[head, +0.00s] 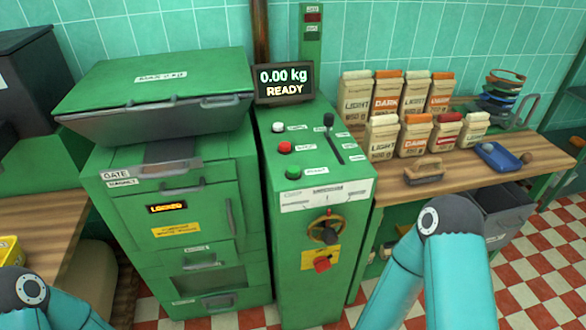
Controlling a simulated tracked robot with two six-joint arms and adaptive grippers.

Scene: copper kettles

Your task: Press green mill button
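A green button (293,172) sits on the sloped top of the green control cabinet (320,229), the lowest of a column of buttons. A red button (285,148) is just above it and a white button (278,126) above that. Labels beside them are too small to read. Nothing touches the green button. Teal links of both my arms show at the lower left and lower right, but neither gripper is in view.
A scale display (284,83) reads "0.00 kg READY". A black lever (329,123) stands right of the buttons. The green machine (175,220) at left has a small display. Several paper bags (383,138), a brush (423,174) and a blue scoop (498,156) occupy the wooden counter at right.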

